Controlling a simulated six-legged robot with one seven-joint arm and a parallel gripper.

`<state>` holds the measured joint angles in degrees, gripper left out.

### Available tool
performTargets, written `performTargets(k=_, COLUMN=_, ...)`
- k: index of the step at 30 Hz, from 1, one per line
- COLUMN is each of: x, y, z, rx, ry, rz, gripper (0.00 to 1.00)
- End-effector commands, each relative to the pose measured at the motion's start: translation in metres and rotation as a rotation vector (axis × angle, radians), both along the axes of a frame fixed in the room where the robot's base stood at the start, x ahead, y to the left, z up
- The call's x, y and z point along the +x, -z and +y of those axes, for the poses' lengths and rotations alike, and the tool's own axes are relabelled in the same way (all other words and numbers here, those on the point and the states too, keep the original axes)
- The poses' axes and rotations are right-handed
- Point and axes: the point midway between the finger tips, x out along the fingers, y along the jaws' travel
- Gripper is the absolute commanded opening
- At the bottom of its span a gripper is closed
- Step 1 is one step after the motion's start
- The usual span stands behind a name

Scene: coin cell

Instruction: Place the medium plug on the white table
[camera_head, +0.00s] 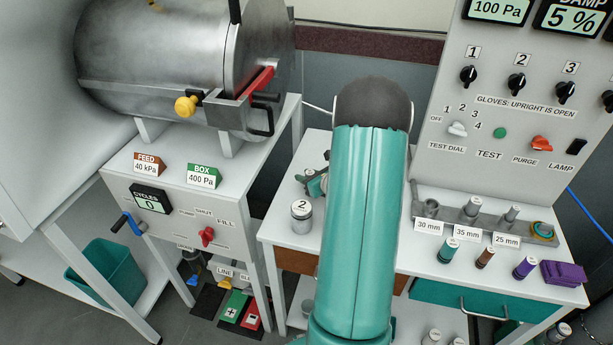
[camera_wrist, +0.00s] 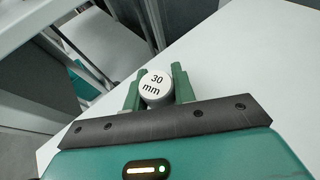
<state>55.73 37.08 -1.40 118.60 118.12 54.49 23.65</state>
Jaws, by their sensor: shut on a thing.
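My gripper (camera_wrist: 157,88) is shut on a pale grey plug (camera_wrist: 157,84) whose round top reads "30 mm". The plug stands between the two green fingers in the wrist view, over or on the white table (camera_wrist: 245,75), near its left edge. I cannot tell whether its base touches the table. The white table (camera_head: 276,222) also shows there. A rack (camera_head: 459,213) on it bears the labels 30 mm, 35 mm and 25 mm.
A metal cylinder marked 2 (camera_head: 302,217) stands on the table left of my arm. Teal (camera_head: 448,250), brown (camera_head: 485,257) and purple (camera_head: 524,267) small cylinders stand before the rack, with a purple block (camera_head: 563,273) at right. The control panel (camera_head: 515,120) rises behind.

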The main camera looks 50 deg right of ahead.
Motion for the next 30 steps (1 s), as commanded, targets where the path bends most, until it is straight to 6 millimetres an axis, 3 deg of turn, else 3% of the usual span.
performTargets(k=2, x=0.0, y=0.003, z=0.0, rx=0.001, ry=-0.001, rz=0.001, gripper=0.04)
performTargets(k=3, x=0.0, y=0.003, z=0.0, rx=0.0, ry=-0.001, rz=0.001, gripper=0.32)
performTargets(k=6, x=0.0, y=0.002, z=0.0, rx=0.0, ry=0.0, rz=0.001, gripper=0.48)
performTargets(k=17, x=-0.002, y=-0.002, z=0.0, rx=0.0, ry=0.001, rz=0.0, gripper=0.48)
performTargets(k=23, x=-0.03, y=-0.014, z=0.003, rx=-0.001, ry=0.003, rz=0.001, gripper=0.48)
performTargets(k=30, x=-0.079, y=-0.034, z=0.008, rx=-0.002, ry=0.004, rz=0.0, gripper=0.48)
